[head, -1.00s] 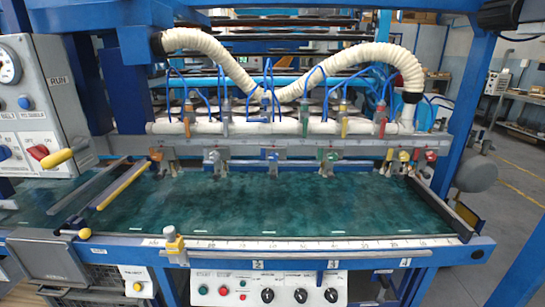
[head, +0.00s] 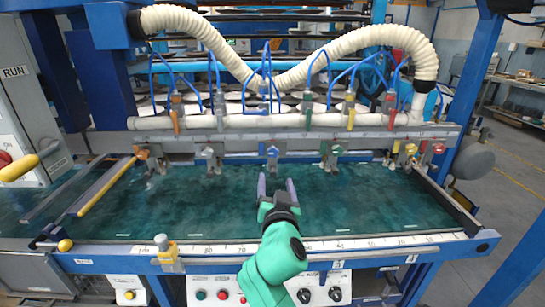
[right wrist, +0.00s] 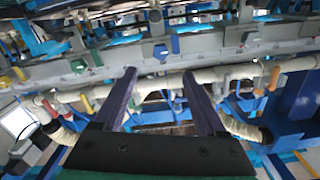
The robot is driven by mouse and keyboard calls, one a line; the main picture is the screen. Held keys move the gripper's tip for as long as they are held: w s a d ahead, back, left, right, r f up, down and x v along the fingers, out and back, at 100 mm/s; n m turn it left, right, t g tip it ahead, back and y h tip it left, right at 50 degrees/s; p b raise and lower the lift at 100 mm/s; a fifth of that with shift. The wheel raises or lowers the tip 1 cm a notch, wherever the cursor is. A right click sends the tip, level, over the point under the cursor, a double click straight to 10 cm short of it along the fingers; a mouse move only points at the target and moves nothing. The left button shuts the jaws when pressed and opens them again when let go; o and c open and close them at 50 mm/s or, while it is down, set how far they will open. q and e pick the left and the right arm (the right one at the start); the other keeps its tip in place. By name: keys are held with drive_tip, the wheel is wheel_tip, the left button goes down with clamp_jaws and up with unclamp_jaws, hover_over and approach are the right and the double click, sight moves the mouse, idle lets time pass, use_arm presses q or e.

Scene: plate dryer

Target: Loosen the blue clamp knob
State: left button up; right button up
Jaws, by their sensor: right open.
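The blue clamp knob (head: 272,152) sits on the grey rail (head: 230,145) across the back of the green bed, between a pale knob (head: 209,152) and a green knob (head: 324,149). My right gripper (head: 277,188) is over the bed, open and empty, its two fingers pointing to the rail. It is in front of the blue knob and apart from it. In the right wrist view the blue knob (right wrist: 161,51) shows just beyond the gap between the open fingertips (right wrist: 160,74). My left gripper is not in view.
An orange knob (head: 142,153) is at the rail's left; yellow (head: 411,149) and red (head: 438,148) knobs are at its right. A white pipe (head: 250,121) with coloured valves and blue hoses runs above. The green bed (head: 375,195) is clear around my gripper.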

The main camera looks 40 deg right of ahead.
sight(273, 154)
drive_tip(key=p+x, duration=0.1)
drive_tip(key=x, duration=0.4)
drive_tip(key=p+x, duration=0.1)
drive_tip(key=x, duration=0.4)
drive_tip(key=p+x, duration=0.1)
drive_tip(key=x, duration=0.3)
drive_tip(key=shift+w+d+r+p, duration=0.25)
drive_tip(key=shift+w+r+p, duration=0.05)
drive_tip(key=shift+w, duration=0.05)
drive_tip(key=shift+a, duration=0.1)
clamp_jaws()
